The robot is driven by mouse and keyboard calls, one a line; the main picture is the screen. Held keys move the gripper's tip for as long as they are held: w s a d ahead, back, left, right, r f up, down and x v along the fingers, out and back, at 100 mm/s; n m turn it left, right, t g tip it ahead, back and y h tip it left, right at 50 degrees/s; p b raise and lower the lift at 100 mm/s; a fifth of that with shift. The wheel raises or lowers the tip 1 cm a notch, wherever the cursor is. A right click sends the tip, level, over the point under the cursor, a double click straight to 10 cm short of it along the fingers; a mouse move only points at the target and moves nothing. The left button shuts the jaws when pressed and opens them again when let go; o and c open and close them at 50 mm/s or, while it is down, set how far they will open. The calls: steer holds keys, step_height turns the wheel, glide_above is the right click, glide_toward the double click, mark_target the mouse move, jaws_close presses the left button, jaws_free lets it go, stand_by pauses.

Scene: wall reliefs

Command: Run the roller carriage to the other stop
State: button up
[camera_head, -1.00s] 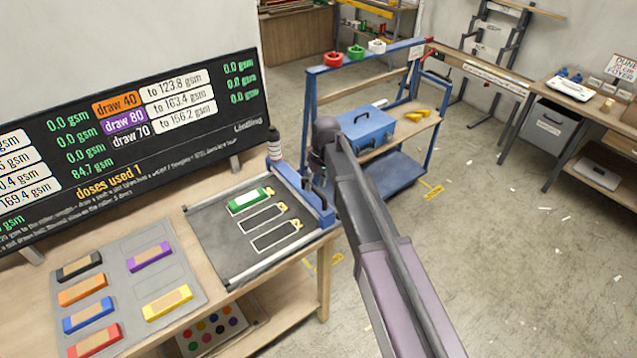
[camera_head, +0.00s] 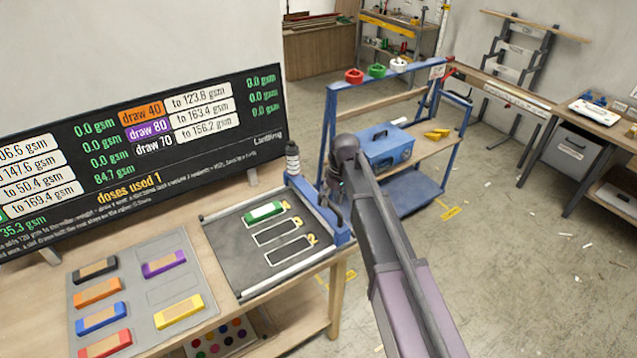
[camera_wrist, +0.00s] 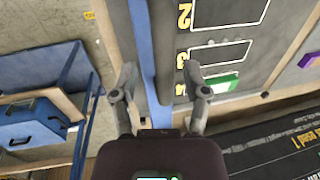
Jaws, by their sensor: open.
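The blue roller carriage (camera_head: 308,199) lies along the right end of the dark tray bed (camera_head: 236,270). A dark upright piece with a light band (camera_head: 292,160) stands at its far end. My gripper (camera_head: 334,204) is over the carriage's right side, pointing down; its fingertips are partly hidden in the head view. In the wrist view my gripper (camera_wrist: 160,75) is open, with the blue bar of the carriage (camera_wrist: 142,45) running between its fingers. I cannot tell whether a finger touches it.
A grey palette (camera_head: 140,315) with several coloured blocks lies left of the bed. A blue frame cart with a blue box (camera_head: 385,146) stands to the right, close to my arm. Open floor (camera_head: 510,270) lies further right.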

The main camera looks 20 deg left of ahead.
step_height(320, 180, up, 14)
steer(key=w+d+p, duration=0.1)
steer(key=w+p, duration=0.1)
steer(key=p, duration=1.1)
steer(key=shift+f, duration=0.25)
steer(key=shift+f, duration=0.25)
steer(key=f+b, duration=0.4)
steer(key=s+a+f+b, duration=0.1)
steer(key=f+b, duration=0.3)
steer(key=b, duration=0.1)
steer(key=a+f+b, duration=0.1)
steer(key=f+b, duration=0.3)
steer(key=f, duration=0.1)
steer(key=shift+s, duration=0.4)
jaws_close()
